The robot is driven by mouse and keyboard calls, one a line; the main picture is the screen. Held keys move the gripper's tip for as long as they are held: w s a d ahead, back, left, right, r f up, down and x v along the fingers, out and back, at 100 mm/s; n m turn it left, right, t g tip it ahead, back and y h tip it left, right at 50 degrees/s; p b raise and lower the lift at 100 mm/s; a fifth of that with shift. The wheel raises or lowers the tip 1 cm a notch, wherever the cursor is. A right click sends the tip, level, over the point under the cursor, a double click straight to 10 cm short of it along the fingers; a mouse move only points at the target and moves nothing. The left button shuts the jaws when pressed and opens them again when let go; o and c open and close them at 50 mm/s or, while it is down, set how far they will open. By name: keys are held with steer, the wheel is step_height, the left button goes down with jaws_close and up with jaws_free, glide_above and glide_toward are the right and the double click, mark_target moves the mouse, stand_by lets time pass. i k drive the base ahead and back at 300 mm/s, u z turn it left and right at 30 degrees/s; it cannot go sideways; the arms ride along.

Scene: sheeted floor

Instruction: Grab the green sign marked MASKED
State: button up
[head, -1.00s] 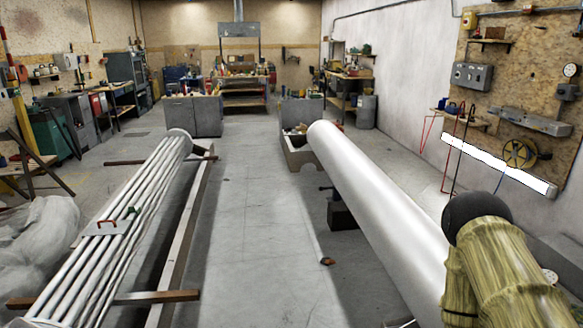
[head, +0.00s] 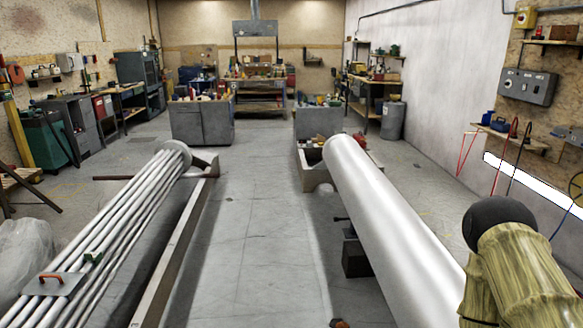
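I cannot make out a green sign with the marking MASKED in the head view. A small dark green object (head: 93,259) lies on the bundle of pale pipes at the left; it is too small to tell what it is or whether it bears any writing. My arm shows at the lower right as a wood-patterned link with a dark round end. The fingers of my gripper are not in view.
The pipe bundle (head: 110,235) lies at the left and a large white cylinder (head: 390,220) at the right. A clear concrete aisle (head: 262,230) runs between them. Grey cabinets (head: 203,122) and workbenches stand at the back. A plastic-wrapped heap (head: 25,250) is at the left edge.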

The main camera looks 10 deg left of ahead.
mark_target(97, 257)
steer(key=u, duration=0.25)
steer(key=i, duration=1.65)
steer(key=u, duration=1.5)
steer(key=i, duration=0.8)
steer(key=u, duration=1.35)
steer(key=i, duration=0.5)
steer(key=u, duration=0.3)
